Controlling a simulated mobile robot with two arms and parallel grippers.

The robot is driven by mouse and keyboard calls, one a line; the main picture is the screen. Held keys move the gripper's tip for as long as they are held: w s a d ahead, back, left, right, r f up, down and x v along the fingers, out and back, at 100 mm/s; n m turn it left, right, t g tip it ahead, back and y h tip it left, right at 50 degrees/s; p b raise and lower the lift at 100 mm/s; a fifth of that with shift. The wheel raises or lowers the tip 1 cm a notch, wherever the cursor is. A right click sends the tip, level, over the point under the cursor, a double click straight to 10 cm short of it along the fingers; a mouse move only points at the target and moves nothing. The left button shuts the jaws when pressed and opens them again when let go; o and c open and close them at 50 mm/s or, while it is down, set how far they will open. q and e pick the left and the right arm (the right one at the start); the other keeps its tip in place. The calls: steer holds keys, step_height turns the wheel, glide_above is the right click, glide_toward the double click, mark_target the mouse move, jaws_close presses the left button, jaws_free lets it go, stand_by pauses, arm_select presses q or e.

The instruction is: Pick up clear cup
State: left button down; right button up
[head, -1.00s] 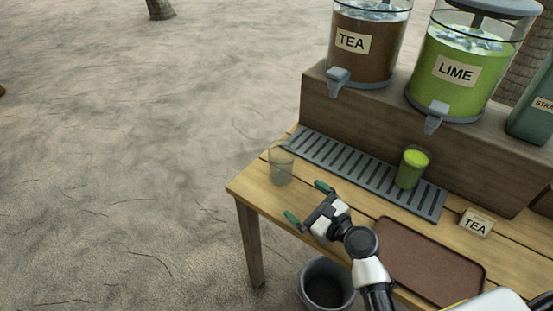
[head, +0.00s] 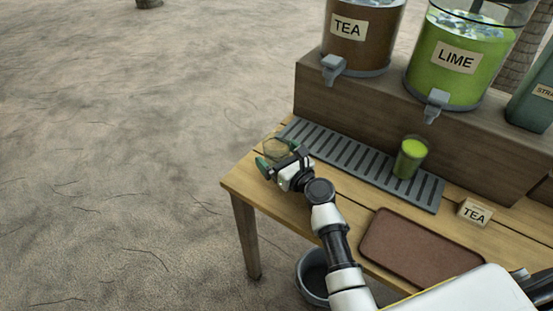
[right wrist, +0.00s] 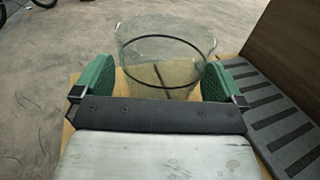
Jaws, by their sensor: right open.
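The clear cup (head: 276,149) stands at the left end of the wooden table, mostly behind my right gripper (head: 280,160) in the head view. In the right wrist view the empty clear cup (right wrist: 165,62) is upright between the two green fingertips of my right gripper (right wrist: 160,80). The fingers are open on either side of it. A gap shows at the left finger; the right finger is very close to the cup's side, and I cannot tell whether it touches. My left gripper is not in view.
A grey drip tray (head: 340,155) lies right of the cup, with a green-filled cup (head: 410,157) on it. Tea (head: 358,45) and lime (head: 455,65) dispensers stand on a wooden riser. A brown tray (head: 420,248) and a TEA sign (head: 475,213) are nearer. A bucket (head: 312,275) stands below.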

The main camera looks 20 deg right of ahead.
steer(key=shift+w+a, duration=0.15)
steer(key=shift+w, duration=0.25)
steer(key=shift+c, duration=0.3)
steer(key=c, duration=0.9)
steer(key=shift+c, duration=0.2)
